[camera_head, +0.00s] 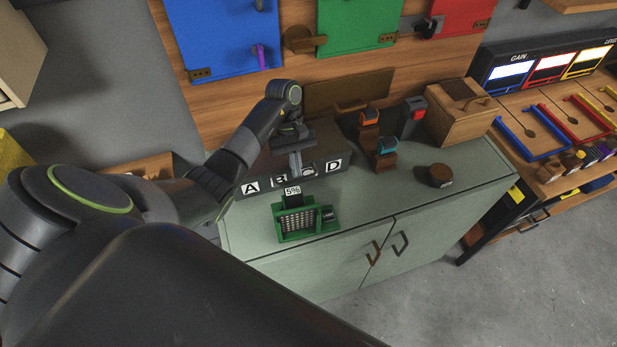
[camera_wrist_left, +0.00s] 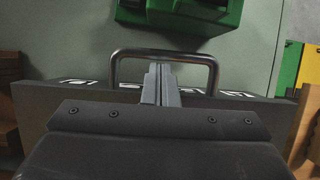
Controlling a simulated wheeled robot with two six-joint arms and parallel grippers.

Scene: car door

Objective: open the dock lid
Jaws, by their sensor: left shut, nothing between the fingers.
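The dock is a dark box (camera_head: 322,143) on the counter, with letters A, B, C and D on white squares along its front. In the left wrist view a metal loop handle (camera_wrist_left: 165,54) stands at the dark box's edge. My left gripper (camera_head: 296,172) is over the front of the box, fingers shut and empty. In the left wrist view the gripper (camera_wrist_left: 160,68) shows with its fingertips inside the outline of the handle loop; I cannot tell whether they touch it. The arm hides part of the box top. My right gripper is not in view.
A green device (camera_head: 297,237) marked 5% stands in front of the box. Behind is a brown panel (camera_head: 350,90). Small blocks, a dark round piece (camera_head: 440,175) and a wooden box (camera_head: 455,125) stand to the right. The counter's front right (camera_head: 390,210) is clear.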

